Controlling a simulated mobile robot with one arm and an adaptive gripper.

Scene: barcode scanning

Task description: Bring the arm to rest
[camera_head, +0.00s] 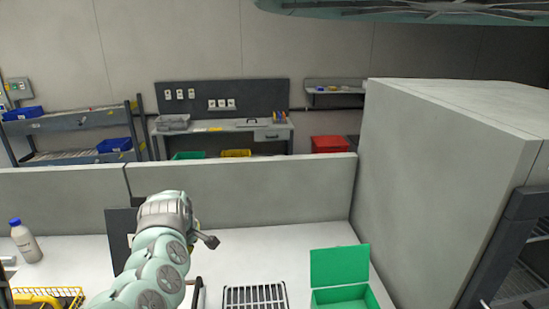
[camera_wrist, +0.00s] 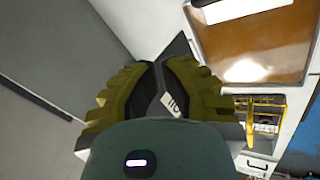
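My arm (camera_head: 160,255) rises from the bottom of the head view over the white table (camera_head: 245,245), its wrist bent at the top. My gripper's fingers cannot be made out there. In the wrist view my gripper (camera_wrist: 162,65) shows two ridged yellow fingers with dark inner pads. They stand apart, and I see no object clearly held between them. A small white patch with dark marks (camera_wrist: 169,104) shows through the gap; I cannot tell what it belongs to.
On the table are a white bottle with a blue cap (camera_head: 25,241), a yellow wire basket (camera_head: 70,294), a black rack (camera_head: 255,297) and an open green box (camera_head: 340,266). A low partition (camera_head: 250,190) runs behind, and a large grey block (camera_head: 430,180) stands right.

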